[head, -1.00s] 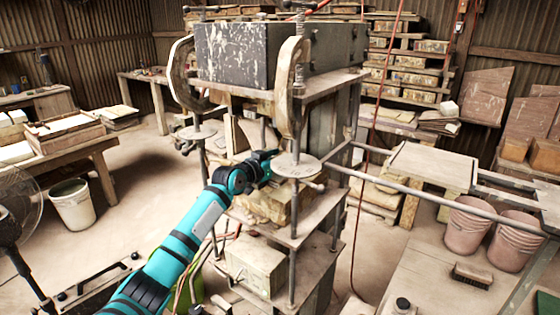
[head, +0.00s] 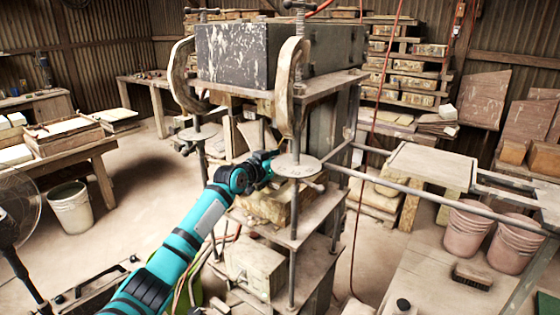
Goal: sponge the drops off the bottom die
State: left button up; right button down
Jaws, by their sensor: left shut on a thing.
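The tile press (head: 318,88) stands in the middle of the head view, with a dark, paint-flecked block on top. A pale, worn block that looks like the bottom die (head: 268,207) sits on the press's lower plate. My left gripper (head: 268,160) reaches into the gap above this block, beside the round clamp plate. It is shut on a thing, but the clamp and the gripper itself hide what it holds. I cannot make out a sponge or the drops at this size. My right gripper is not in view.
Two long rails (head: 450,203) run from the press to the right, under a flat board (head: 433,166). C-shaped clamps (head: 290,85) and threaded rods frame the opening closely. A brush (head: 472,276) lies on the table at lower right. Pink buckets (head: 467,226) stand behind the rails.

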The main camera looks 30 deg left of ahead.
pick_arm(q)
jog(key=shift+w+r+b, duration=0.1)
jog(key=shift+r+b, duration=0.25)
jog(key=shift+r, duration=0.25)
jog(key=shift+p, duration=0.7)
jog(key=shift+f, duration=0.2)
jog(key=shift+d+f, duration=0.1)
jog(key=shift+f, duration=0.05)
jog(key=shift+f+b, duration=0.1)
jog(key=shift+b, duration=0.2)
